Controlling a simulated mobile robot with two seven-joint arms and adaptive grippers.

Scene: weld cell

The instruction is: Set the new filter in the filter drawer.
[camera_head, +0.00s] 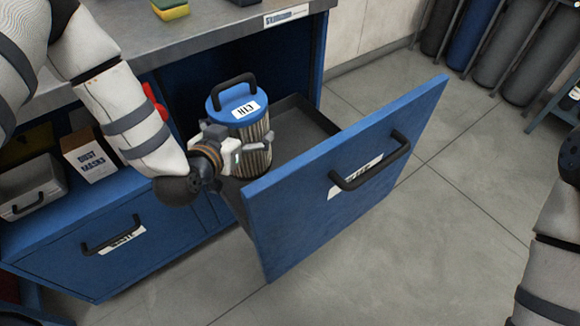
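The new filter (238,103), a pleated cylinder with a blue cap, black handle and "H13" label, stands upright within the outline of the open filter drawer (345,175). My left gripper (262,150) reaches in from the left at the filter's side. One finger lies across its near side and looks closed against the pleats; the other finger is hidden behind the filter. The filter's base is partly hidden, so I cannot tell whether it rests on the drawer floor. The drawer has a blue front with a black handle. My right gripper is out of view; part of my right arm shows at the right edge.
A grey worktop (130,50) with a green and yellow sponge (170,9) overhangs the cabinet. A dust mask box (91,154) and a grey bin (30,187) sit on the left shelf. A shut drawer (120,250) is below. Dark cylinders (475,35) stand at back right.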

